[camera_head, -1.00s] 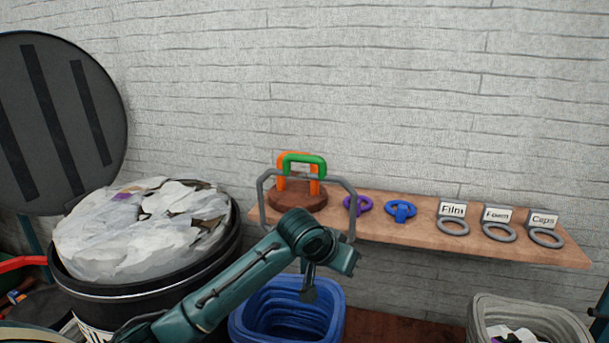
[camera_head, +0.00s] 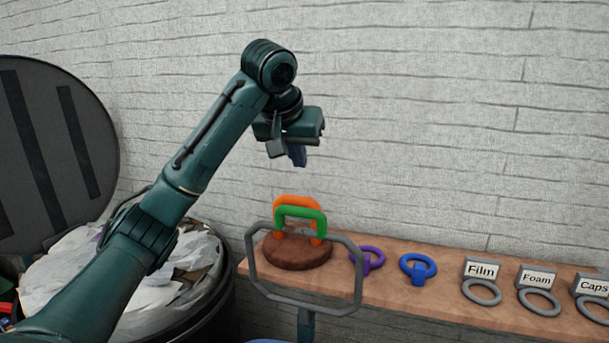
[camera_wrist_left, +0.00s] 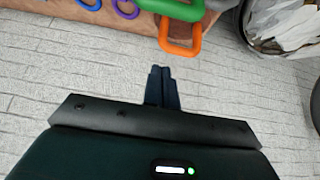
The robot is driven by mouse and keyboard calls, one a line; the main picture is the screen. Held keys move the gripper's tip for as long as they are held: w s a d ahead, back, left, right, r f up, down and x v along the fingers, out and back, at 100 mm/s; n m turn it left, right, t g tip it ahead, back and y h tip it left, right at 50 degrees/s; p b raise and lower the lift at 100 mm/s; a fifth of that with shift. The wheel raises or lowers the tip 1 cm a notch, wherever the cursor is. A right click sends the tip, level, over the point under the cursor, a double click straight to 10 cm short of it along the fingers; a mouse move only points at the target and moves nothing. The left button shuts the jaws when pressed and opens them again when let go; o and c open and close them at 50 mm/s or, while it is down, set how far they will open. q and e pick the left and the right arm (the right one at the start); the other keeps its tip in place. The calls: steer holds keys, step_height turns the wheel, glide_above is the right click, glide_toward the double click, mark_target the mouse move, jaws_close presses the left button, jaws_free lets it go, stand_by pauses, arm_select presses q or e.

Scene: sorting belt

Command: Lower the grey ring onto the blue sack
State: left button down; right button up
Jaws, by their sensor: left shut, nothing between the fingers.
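The grey ring (camera_head: 305,305), a large angular hoop, stands raised and tilted steeply in front of the shelf. A teal post (camera_head: 306,325) shows below it. Only a thin strip of the blue sack (camera_head: 268,341) shows at the bottom edge of the head view; the rest is out of frame. My left gripper (camera_head: 298,156) is high above the shelf in front of the wall, clear of the ring. In the left wrist view its fingers (camera_wrist_left: 160,72) are shut and empty. My right gripper is not in view.
Behind the ring, a wooden shelf (camera_head: 430,297) holds a brown round base (camera_head: 290,255) with orange (camera_head: 295,203) and green (camera_head: 300,214) handles, purple (camera_head: 370,258) and blue (camera_head: 418,268) rings, and small labelled grey rings. A full bin (camera_head: 190,300) stands at left.

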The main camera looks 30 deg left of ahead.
arm_select(q)
steer(key=shift+w+a+f+p, duration=0.15)
steer(key=shift+f+p, duration=0.15)
steer(key=shift+f, duration=1.15)
steer(key=shift+w+d+f+p, duration=0.1)
steer(key=shift+w+f+p, duration=0.15)
steer(key=shift+f, duration=1.2)
steer(key=shift+w+a+f+p, duration=0.1)
steer(key=shift+f+p, duration=0.2)
steer(key=shift+f, duration=1.15)
steer(key=shift+f, duration=0.1)
